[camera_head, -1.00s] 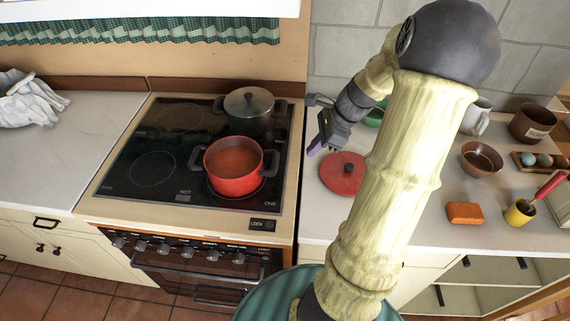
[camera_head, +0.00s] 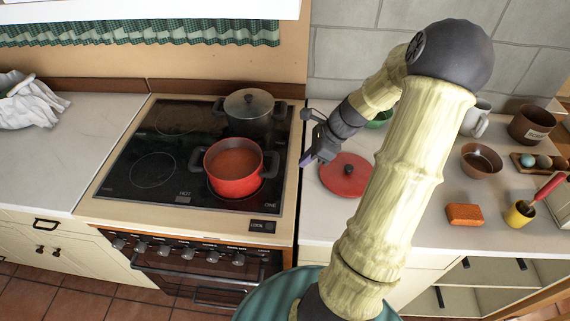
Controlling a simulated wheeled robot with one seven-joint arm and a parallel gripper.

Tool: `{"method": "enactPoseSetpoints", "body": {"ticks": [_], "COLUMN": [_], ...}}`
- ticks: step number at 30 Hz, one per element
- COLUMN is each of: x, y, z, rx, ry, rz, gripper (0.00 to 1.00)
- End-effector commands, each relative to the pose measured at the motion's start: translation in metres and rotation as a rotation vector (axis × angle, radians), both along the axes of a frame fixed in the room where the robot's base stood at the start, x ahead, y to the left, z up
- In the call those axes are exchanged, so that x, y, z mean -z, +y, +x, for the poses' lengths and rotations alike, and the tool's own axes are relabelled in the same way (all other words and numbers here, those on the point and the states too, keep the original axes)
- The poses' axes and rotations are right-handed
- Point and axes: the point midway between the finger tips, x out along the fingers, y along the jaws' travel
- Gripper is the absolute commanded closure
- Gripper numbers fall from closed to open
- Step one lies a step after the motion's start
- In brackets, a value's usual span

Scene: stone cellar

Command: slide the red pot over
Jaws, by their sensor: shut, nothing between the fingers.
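The red pot (camera_head: 234,186) stands upright and uncovered on the front right burner of the black glass cooktop (camera_head: 130,172). It holds an orange-red liquid and has two dark side handles. My gripper (camera_head: 305,160) is shut and empty, to the right of the pot near the cooktop's right edge, apart from the pot. A red lid (camera_head: 345,187) with a dark knob lies on the counter right of the stove, close to my gripper.
A dark lidded pot (camera_head: 249,124) stands right behind the red pot. The left burners are bare. On the right counter (camera_head: 420,232) are a green bowl (camera_head: 379,121), a brown bowl (camera_head: 481,159), an orange sponge (camera_head: 464,214) and a yellow cup (camera_head: 519,213). A white cloth (camera_head: 30,103) lies far left.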

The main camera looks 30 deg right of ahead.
Motion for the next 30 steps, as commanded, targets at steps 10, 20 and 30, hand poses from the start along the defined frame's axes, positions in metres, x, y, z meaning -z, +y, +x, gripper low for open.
{"method": "enactPoseSetpoints", "body": {"ticks": [10, 20, 30], "x": [0.031, 0.033, 0.033], "y": [0.035, 0.05, 0.049], "z": [0.023, 0.033, 0.034], "rx": [-0.006, -0.002, 0.004], "ry": [0.0, 0.001, 0.001], "rz": [0.0, -0.003, -0.002], "gripper": [1.0, 1.0, 1.0]}}
